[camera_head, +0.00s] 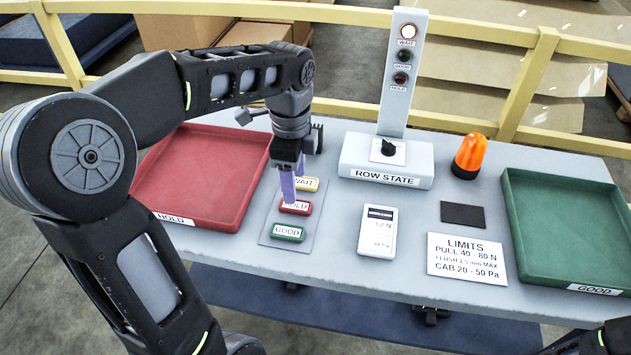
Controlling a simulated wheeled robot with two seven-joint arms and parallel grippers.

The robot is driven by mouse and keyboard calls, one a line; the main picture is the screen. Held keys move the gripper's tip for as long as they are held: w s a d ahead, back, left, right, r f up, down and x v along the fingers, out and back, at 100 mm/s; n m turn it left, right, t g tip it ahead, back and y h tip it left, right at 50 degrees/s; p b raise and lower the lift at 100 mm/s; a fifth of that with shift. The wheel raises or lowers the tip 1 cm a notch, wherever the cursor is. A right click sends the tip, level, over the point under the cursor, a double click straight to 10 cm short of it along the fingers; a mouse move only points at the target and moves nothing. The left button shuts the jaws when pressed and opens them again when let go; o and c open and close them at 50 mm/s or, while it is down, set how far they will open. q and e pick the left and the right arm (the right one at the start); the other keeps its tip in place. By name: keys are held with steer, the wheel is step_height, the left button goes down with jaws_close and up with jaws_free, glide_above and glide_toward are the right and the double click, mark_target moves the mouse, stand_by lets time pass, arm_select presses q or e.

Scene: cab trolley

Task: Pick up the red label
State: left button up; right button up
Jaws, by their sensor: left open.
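The red label (295,208), marked HOLD, lies on a grey plate (274,241) between a yellow WAIT label (306,184) above it and a green GOOD label (288,232) below it. My left gripper (293,186) points down over the plate, its pale purple fingers open. The fingertips are at the red label's upper edge and partly cover its lettering. I cannot tell whether they touch it. My right gripper is not in view; only a dark piece of my right arm shows at the bottom right corner.
A red HOLD tray (240,222) stands left and a green GOOD tray (516,262) right. Between them are a ROW STATE post (385,172), a white handheld meter (377,231), an orange beacon (470,156), a dark pad (463,215) and a LIMITS card (466,258). A yellow rail runs behind.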

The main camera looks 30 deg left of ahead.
mark_target(297, 205)
arm_select(q)
steer(key=shift+w, duration=0.35)
steer(key=shift+s+r, duration=0.1)
steer(key=shift+s, duration=0.1)
steer(key=shift+f, duration=1.3)
steer(key=f, duration=0.5)
steer(key=shift+w+a+f, duration=0.1)
steer(key=shift+w+f, duration=0.05)
steer(key=shift+w, duration=0.1)
